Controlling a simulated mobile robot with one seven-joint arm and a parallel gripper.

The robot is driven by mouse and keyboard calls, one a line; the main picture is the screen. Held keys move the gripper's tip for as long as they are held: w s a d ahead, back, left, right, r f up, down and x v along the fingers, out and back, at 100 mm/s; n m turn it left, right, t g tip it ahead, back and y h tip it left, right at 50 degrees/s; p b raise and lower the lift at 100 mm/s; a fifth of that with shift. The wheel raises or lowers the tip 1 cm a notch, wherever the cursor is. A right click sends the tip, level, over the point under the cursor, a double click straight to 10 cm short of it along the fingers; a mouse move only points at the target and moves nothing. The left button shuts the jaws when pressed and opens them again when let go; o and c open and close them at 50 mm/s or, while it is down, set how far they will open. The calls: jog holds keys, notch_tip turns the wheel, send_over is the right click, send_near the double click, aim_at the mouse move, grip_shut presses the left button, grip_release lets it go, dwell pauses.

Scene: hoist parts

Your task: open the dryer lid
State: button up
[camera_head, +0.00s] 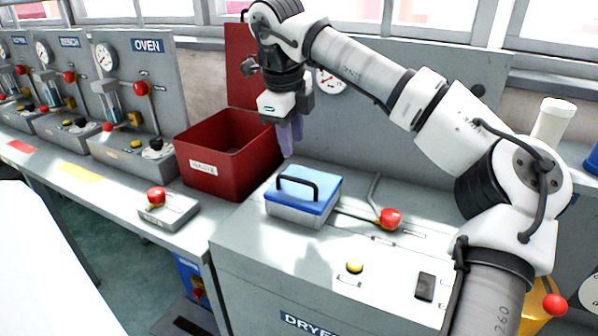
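The dryer (262,280) is a grey cabinet at the front, with its label (305,323) cut by the bottom edge. On its top sits a box with a blue lid (322,198) and a black bar handle (297,184). The lid lies flat and closed on the light box body. My gripper (290,145) points down, above and behind the blue lid, apart from its handle. Its purple fingers overlap in this view, so the gap between them is unclear. I see nothing held in it.
A red waste bin (205,172) with its lid raised stands left of the blue-lidded box. A red-knobbed lever (389,218), a yellow button (354,267) and a black switch (425,286) are on the dryer top. A red-button box (168,208) sits on the left bench.

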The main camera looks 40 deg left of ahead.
aim_at(297, 181)
jog(key=f, duration=0.3)
jog(key=w+f, duration=0.1)
jog(key=f, duration=0.5)
jog(key=shift+w+a, duration=0.15)
jog(key=shift+w, duration=0.2)
grip_shut()
